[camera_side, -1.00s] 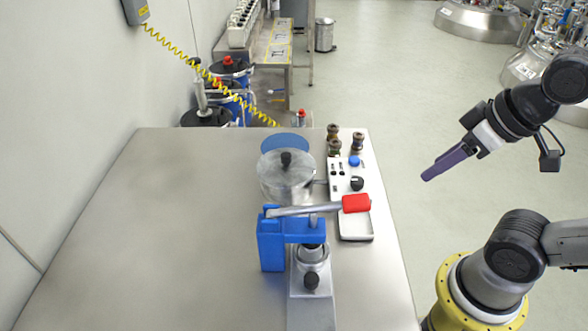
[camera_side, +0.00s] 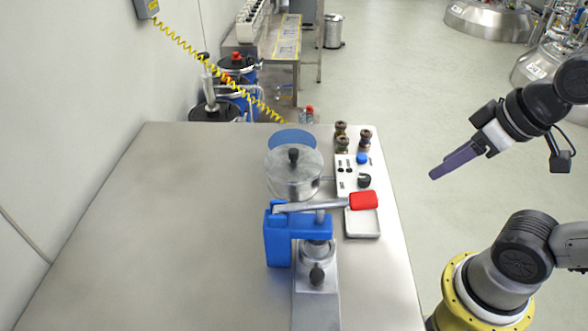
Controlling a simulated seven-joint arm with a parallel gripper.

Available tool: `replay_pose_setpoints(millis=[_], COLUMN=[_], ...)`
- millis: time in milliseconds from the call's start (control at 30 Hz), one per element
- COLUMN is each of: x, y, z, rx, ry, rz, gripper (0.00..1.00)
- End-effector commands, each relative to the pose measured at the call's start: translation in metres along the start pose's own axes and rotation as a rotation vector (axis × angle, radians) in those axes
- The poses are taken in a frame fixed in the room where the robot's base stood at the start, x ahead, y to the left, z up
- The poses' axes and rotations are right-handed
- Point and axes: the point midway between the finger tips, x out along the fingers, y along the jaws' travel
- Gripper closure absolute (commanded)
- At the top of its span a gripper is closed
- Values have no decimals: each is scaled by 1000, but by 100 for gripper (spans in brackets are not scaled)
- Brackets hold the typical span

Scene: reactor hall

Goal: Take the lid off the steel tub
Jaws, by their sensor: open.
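The steel tub (camera_side: 294,188) stands on the steel table, right of the table's middle. Its lid (camera_side: 280,159) is on top, with a black knob (camera_side: 293,155) at the centre. My gripper (camera_side: 433,176) is at the right, out past the table's right edge and well apart from the tub. Its purple fingers point left and down, with nothing held. The fingers overlap from this side, so the gap between them does not show. The lower front of the tub is partly hidden by the press lever.
A blue press (camera_side: 278,240) with a red-handled lever (camera_side: 363,200) stands just in front of the tub. A white control panel (camera_side: 347,180), a shallow tray (camera_side: 362,224) and small dark bottles (camera_side: 341,129) are to its right. A blue disc (camera_side: 292,137) lies behind. The table's left side (camera_side: 170,220) is clear.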

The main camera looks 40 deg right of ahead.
Motion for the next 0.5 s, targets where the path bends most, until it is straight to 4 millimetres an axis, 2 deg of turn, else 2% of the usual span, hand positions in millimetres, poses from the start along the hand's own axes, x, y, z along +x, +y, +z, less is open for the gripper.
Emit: replay_pose_setpoints(millis=[67, 133, 167, 500], x=[0, 0, 0, 0], y=[0, 0, 0, 0], z=[0, 0, 0, 0], rx=[0, 0, 0, -34], ry=[0, 0, 0, -2], rz=[0, 0, 0, 0], gripper=[50, 37, 36, 36])
